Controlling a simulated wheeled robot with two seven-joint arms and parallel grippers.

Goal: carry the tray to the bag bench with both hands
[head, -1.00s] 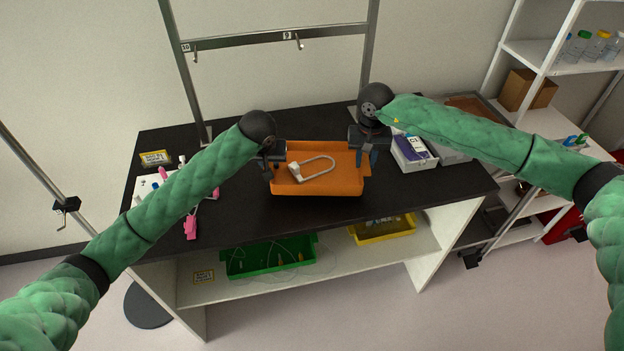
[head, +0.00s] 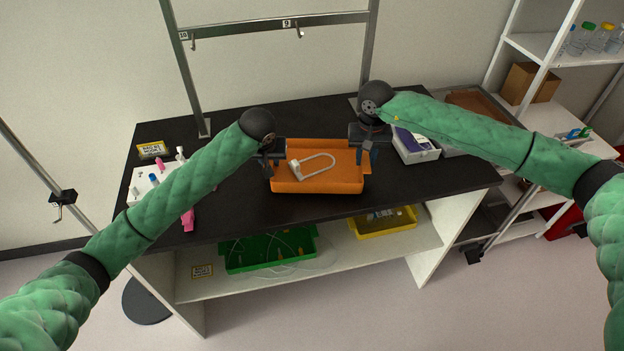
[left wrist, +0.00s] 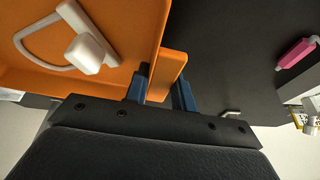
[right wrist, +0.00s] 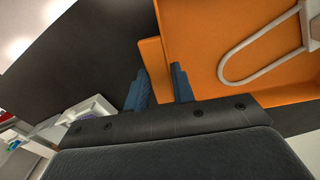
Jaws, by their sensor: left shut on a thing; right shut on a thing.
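The orange tray (head: 318,186) is at the black bench top, held between my two grippers. A white looped piece with a blocky end (head: 312,167) lies inside it; it also shows in the left wrist view (left wrist: 85,53) and the right wrist view (right wrist: 255,45). My left gripper (head: 268,166) is shut on the tray's left side, its blue fingers (left wrist: 160,88) around an orange tab. My right gripper (head: 368,150) is shut on the tray's right side, its fingers (right wrist: 160,88) around the other tab. I cannot tell whether the tray touches the bench.
The black bench (head: 330,210) has a metal frame behind. A white box (head: 415,148) stands right of the tray, and a white board with pink pieces (head: 150,183) stands left. Green (head: 270,263) and yellow (head: 383,227) trays sit on the shelf below. A shelving unit (head: 540,45) stands right.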

